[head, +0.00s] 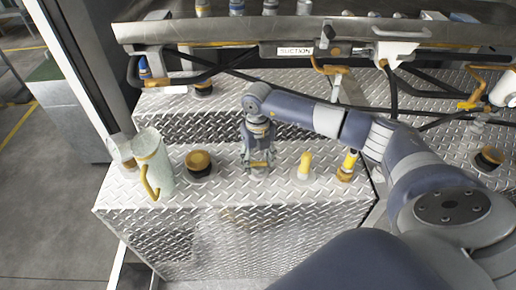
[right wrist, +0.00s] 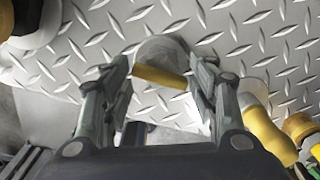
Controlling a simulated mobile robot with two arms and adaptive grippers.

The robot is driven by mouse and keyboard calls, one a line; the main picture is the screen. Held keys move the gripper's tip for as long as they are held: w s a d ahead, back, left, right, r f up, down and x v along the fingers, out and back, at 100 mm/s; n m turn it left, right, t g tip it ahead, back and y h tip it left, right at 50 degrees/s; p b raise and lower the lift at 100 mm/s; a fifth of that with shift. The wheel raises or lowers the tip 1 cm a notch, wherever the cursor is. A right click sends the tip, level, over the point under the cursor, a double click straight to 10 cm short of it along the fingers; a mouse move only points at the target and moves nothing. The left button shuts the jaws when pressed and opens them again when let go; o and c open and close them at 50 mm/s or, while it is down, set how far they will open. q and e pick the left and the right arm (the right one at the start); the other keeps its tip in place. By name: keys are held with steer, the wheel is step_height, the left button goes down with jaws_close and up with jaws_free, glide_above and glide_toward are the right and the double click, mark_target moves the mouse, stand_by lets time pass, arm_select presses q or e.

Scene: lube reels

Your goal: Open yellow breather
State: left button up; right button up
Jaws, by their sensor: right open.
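My right gripper (head: 258,168) points down over the diamond-plate top in the head view, just left of an upright yellow handle (head: 304,165). In the right wrist view my right gripper (right wrist: 160,85) is open. A yellow lever (right wrist: 160,77) on a round pale base lies between its fingers, lying across the gap, with no clear contact. In the head view the gripper mostly hides this lever. The upright yellow handle also shows at the right of the wrist view (right wrist: 267,132). No label shows which yellow part is the breather. My left gripper is not in view.
A dark cap with a yellow-brown top (head: 198,162) stands left of the gripper, beside a pale cylinder (head: 150,160) with a yellow handle. A black and yellow fitting (head: 348,165) stands to the right. A metal tray (head: 220,32) with a SUCTION label (head: 295,51), hoses and nozzles spans the back.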

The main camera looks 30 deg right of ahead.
steer(key=shift+f, duration=0.5)
steer(key=shift+c, duration=0.3)
steer(key=c, duration=0.6)
steer(key=n+b, duration=0.2)
steer(key=n, duration=0.1)
steer(key=shift+f, duration=0.15)
steer(key=n+b, duration=0.1)
steer(key=n, duration=0.1)
steer(key=shift+n, duration=0.3)
steer(key=shift+r+n, duration=0.2)
steer(key=shift+n, duration=0.2)
